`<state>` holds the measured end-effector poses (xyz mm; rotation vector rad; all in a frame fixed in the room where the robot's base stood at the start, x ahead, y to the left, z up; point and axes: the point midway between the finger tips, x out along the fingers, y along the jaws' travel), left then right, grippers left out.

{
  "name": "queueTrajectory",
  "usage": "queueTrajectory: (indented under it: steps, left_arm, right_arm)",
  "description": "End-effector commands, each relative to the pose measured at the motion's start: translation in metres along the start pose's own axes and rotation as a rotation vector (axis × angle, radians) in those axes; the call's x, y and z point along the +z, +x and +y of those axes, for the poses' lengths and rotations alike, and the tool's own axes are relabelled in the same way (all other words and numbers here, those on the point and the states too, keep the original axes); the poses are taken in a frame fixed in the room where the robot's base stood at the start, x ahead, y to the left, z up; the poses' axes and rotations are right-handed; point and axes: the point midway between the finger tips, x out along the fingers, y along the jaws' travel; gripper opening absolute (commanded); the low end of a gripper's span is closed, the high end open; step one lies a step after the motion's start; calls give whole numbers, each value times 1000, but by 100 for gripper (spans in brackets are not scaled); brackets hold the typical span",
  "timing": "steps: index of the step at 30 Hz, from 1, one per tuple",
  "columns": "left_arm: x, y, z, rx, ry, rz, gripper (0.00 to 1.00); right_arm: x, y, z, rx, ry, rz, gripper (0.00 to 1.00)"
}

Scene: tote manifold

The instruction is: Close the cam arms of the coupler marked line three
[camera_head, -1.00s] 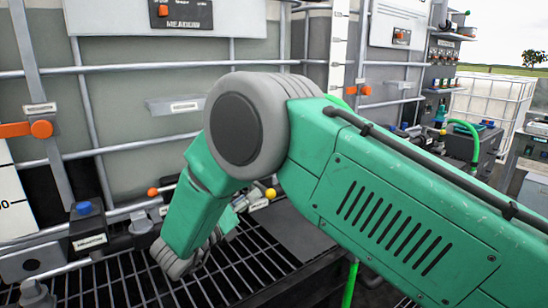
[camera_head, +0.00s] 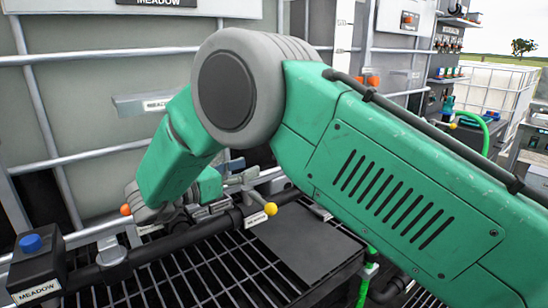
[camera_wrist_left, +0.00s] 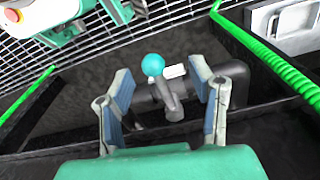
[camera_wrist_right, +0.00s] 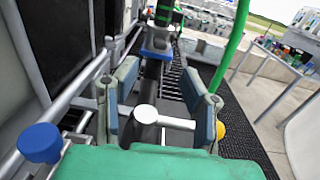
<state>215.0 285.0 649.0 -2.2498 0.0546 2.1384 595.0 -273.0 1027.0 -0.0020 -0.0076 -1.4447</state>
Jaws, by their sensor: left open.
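No marking reading line three is legible. In the head view a lever with a yellow ball knob (camera_head: 270,208) stands above a black pipe (camera_head: 205,230), beside my right gripper, which my own arm mostly hides. In the right wrist view my right gripper (camera_wrist_right: 160,112) is open, its fingers either side of a round grey cap (camera_wrist_right: 146,113). A grey rod runs right from the cap, and a yellow knob (camera_wrist_right: 220,130) shows past the right finger. In the left wrist view my left gripper (camera_wrist_left: 166,105) is open and empty, facing a grey lever (camera_wrist_left: 168,95) with a cyan ball (camera_wrist_left: 153,64).
A black box (camera_head: 38,268) marked MEADOW with a blue knob (camera_head: 30,243) stands at lower left. An orange knob (camera_head: 125,210) is near my right gripper. A black grating (camera_head: 230,275) lies below. Green hoses (camera_wrist_left: 270,60) pass near my left gripper.

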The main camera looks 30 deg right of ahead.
Motion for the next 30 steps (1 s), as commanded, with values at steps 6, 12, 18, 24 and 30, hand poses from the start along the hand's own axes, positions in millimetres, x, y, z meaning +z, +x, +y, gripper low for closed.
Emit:
queueTrajectory:
  steps: [6,12,18,24,30]
  left_arm:
    - [0,-3,0,0,0,0,49]
    - [0,-5,0,0,1,1,49]
    - [0,-5,0,0,1,1,49]
    - [-1,-5,0,0,0,1,49]
    - [0,-5,0,0,0,1,49]
  right_arm:
    - [-1,54,-1,-4,-1,5,38]
    - [-1,82,-1,-3,-1,4,38]
    - [0,90,0,0,-2,0,38]
    - [0,91,0,0,-1,0,38]
    - [-2,94,0,0,-1,3,0]
